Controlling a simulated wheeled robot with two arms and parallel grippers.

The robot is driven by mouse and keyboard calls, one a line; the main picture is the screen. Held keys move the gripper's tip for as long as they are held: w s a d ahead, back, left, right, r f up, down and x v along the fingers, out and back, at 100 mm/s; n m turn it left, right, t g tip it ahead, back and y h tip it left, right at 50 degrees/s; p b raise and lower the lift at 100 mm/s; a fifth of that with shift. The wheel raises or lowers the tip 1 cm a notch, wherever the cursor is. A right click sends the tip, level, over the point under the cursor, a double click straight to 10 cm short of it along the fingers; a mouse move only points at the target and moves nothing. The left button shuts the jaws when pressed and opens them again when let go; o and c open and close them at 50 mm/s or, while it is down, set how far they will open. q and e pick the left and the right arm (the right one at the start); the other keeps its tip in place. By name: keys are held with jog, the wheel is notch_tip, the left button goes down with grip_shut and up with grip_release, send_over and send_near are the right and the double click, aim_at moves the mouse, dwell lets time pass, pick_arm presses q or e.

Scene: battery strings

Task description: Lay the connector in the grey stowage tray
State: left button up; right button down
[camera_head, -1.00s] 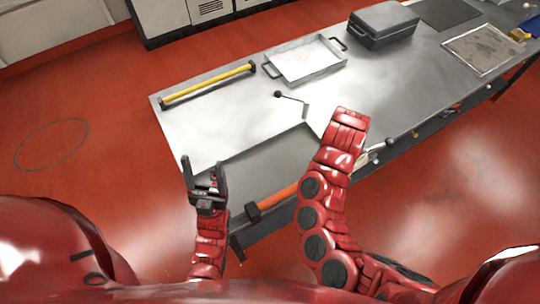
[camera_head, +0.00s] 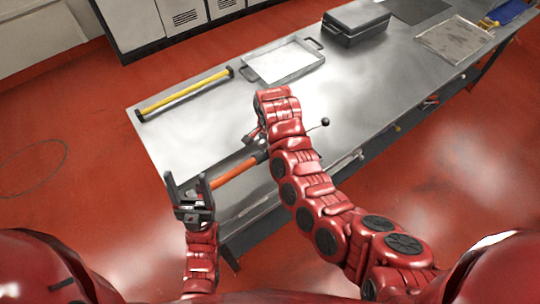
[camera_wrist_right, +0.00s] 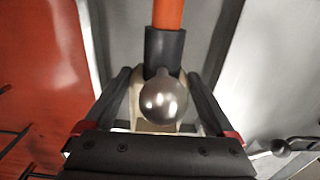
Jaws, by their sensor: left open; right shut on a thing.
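My right gripper (camera_wrist_right: 160,115) is shut on a pale piece with a shiny metal ball (camera_wrist_right: 163,98), seen between its fingers in the right wrist view. I cannot tell if this piece is the connector. In the head view my right arm hides most of that hand, near the bench's front edge. The grey stowage tray (camera_head: 287,77), shallow and with a dark handle at each end, sits at the back of the bench. It looks empty. My left gripper (camera_head: 188,188) is open and empty, at the bench's near left corner.
An orange bar (camera_head: 235,173) with a black end runs along the front edge, close to both grippers. A ball-ended lever (camera_head: 325,122) stands right of my right arm. A yellow bar (camera_head: 185,95) lies at back left, and a dark case (camera_head: 356,25) right of the tray.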

jog(key=shift+f+p, duration=1)
jog(key=shift+f, duration=0.75)
jog(key=shift+f, duration=0.15)
grip_release()
